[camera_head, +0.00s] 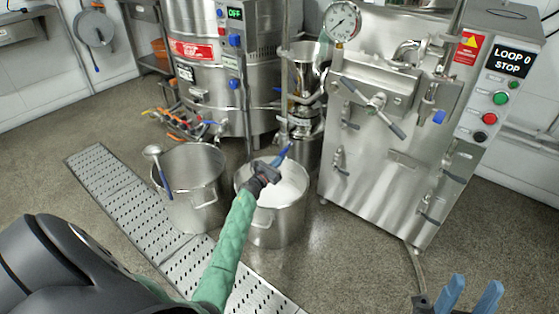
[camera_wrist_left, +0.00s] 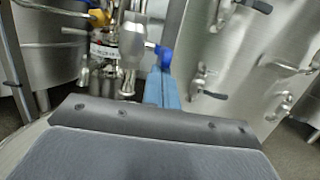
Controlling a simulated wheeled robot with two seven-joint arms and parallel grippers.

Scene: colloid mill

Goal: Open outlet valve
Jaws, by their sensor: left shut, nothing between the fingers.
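My left gripper (camera_head: 286,153) is shut and empty, held above the pot of white contents (camera_head: 292,185) beside the mill column. Its blue fingers (camera_wrist_left: 160,92) also show in the left wrist view. There, a metal valve or pipe fitting (camera_wrist_left: 131,48) stands just beyond them. A lever with a blue end (camera_wrist_left: 165,58) appears right above the fingertips; whether they touch it I cannot tell. In the head view the gripper and arm partly cover this spot. My right gripper (camera_head: 469,296) is open and empty at the bottom right edge.
An open empty-looking pot (camera_head: 205,165) with a ladle stands left of the white-filled pot. The steel cabinet (camera_head: 375,190) stands to the right, with several protruding handles. A large tank (camera_head: 205,95) stands behind. A perforated floor grate (camera_head: 125,200) runs along the left.

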